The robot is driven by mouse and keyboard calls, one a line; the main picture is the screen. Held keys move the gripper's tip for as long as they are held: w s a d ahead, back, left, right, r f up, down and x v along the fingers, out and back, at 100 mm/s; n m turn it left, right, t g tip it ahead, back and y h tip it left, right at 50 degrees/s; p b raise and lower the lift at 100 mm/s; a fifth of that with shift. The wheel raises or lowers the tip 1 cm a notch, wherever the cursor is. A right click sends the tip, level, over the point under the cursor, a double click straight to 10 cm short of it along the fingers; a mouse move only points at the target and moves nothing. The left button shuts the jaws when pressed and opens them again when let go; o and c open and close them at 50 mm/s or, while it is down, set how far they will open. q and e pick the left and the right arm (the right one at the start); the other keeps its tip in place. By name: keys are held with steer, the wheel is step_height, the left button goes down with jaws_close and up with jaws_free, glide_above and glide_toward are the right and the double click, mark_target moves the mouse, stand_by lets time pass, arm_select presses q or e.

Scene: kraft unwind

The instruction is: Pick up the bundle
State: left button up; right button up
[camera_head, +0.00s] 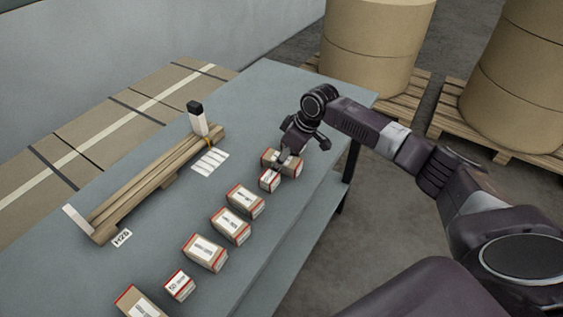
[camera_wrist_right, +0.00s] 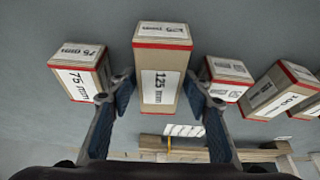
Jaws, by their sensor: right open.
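The likely bundle is a set of long brown pieces (camera_head: 150,190) lying on the grey table, with a yellowish band near its far end. It also shows, partly hidden, at the bottom of the right wrist view (camera_wrist_right: 190,143). My right gripper (camera_head: 290,160) is at the far row of boxes, right of the bundle and apart from it. In the right wrist view the open fingers (camera_wrist_right: 158,92) stand either side of a brown box marked 125 mm (camera_wrist_right: 158,88). I cannot tell whether they touch it. My left gripper is not in view.
Several red-edged boxes (camera_head: 205,252) run along the grey table (camera_head: 262,95). A 75 mm box (camera_wrist_right: 80,75) stands left of the fingers. A white label sheet (camera_head: 210,162) and black-topped post (camera_head: 197,118) are near the bundle. Large brown rolls (camera_head: 375,45) on pallets stand behind.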

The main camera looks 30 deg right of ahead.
jaws_close()
steer(key=shift+r, duration=0.1)
